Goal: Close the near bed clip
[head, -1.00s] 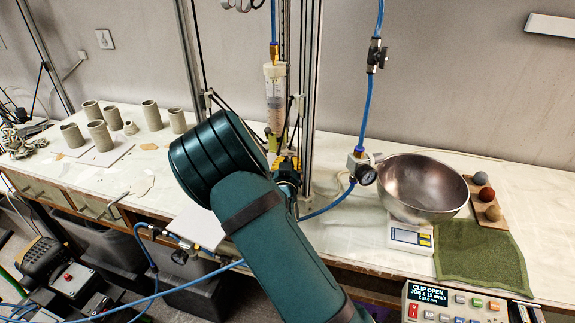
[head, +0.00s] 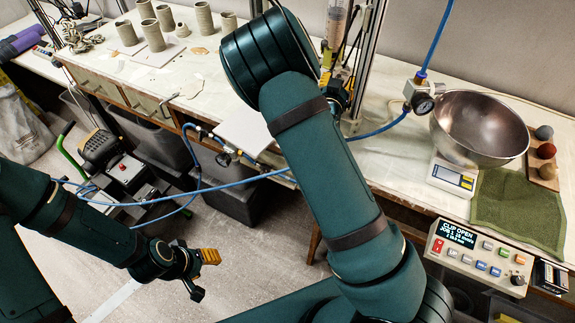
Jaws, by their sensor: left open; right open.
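A white square plate (head: 243,131), which may be the print bed, shows at the table's front edge beside my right arm. I cannot make out the near bed clip; my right arm covers much of the printer's lower part. The control box display (head: 460,232) reads CLIP OPEN. My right gripper (head: 338,86) is at the foot of the printer frame, mostly hidden behind its own arm; a bit of yellow and dark parts shows, and it is open. My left gripper (head: 204,273) is open and empty, low over the floor in front of the table.
A clay syringe (head: 337,22) hangs in the printer frame. A steel bowl (head: 480,130) stands on a scale (head: 453,178) at right, by a green cloth (head: 515,210). Blue hoses (head: 240,178) cross before the table edge. Several clay pots (head: 152,35) stand at back left.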

